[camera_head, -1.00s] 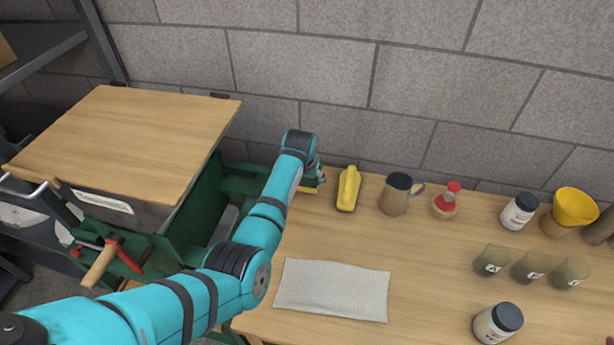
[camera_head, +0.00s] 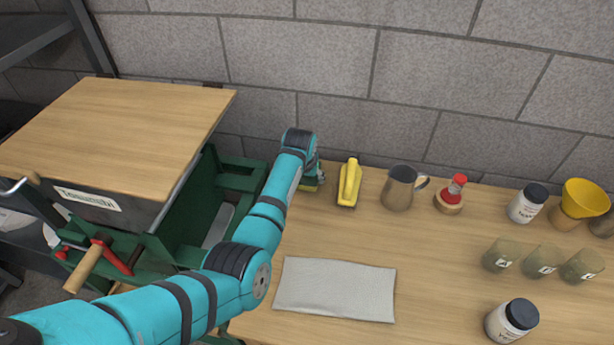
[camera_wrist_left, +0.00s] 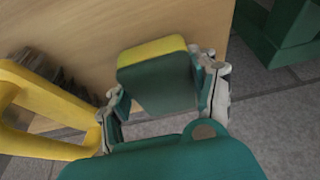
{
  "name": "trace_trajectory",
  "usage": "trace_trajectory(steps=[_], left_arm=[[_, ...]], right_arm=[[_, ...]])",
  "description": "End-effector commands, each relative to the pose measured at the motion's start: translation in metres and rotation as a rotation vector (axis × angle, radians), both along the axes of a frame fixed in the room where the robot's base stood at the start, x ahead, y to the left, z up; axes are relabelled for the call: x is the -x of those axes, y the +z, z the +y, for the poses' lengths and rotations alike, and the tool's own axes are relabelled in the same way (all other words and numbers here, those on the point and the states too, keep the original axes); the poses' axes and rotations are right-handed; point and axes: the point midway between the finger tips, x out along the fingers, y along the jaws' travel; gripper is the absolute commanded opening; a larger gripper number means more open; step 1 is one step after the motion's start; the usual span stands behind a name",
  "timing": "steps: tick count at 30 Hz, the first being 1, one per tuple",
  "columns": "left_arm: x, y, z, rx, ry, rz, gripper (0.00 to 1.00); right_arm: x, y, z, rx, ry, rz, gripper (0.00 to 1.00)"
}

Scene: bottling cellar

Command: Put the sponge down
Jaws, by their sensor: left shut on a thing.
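The sponge (camera_wrist_left: 158,75), yellow with a dark green side, is between the fingers of my left gripper (camera_wrist_left: 160,100) in the left wrist view. In the head view, my left gripper (camera_head: 314,176) is at the back left corner of the wooden table (camera_head: 420,245), and a sliver of the sponge (camera_head: 311,187) shows below it. The gripper is shut on the sponge. I cannot tell whether the sponge touches the table top. My right gripper is not in view.
A yellow handled thing (camera_head: 349,183) stands just right of the gripper; its handle (camera_wrist_left: 40,110) shows in the wrist view. A metal jug (camera_head: 398,190) and a red-topped item (camera_head: 452,194) stand further right. A grey cloth (camera_head: 335,290) lies in front. A green machine (camera_head: 235,178) is left.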

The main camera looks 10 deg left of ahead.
Motion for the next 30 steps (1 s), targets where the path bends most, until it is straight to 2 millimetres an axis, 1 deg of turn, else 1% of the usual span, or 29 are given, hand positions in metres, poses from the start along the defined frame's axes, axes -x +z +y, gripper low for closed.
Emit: trace_trajectory(steps=[1,6,7,12,21,25,26,30], left_arm=[[0.002,-0.005,0.001,-0.001,0.000,0.007,0.34],[0.003,-0.009,0.001,0.000,0.001,0.012,0.34],[0.004,-0.009,0.000,0.000,0.001,0.013,0.62],[0.005,-0.011,0.001,0.000,0.001,0.018,0.83],[0.005,-0.010,0.001,0.000,0.002,0.016,0.83],[0.003,-0.006,0.000,0.001,0.002,0.012,0.83],[0.003,-0.004,0.000,0.001,0.003,0.010,0.83],[0.010,0.020,0.000,0.000,0.001,0.007,0.83]], right_arm=[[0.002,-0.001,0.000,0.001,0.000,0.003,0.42],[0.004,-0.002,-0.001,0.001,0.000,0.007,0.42],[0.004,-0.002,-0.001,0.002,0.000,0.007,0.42],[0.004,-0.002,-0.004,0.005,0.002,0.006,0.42],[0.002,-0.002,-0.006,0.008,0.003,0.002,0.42],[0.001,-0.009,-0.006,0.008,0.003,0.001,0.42],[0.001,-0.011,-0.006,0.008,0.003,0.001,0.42],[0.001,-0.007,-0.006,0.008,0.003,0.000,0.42]])
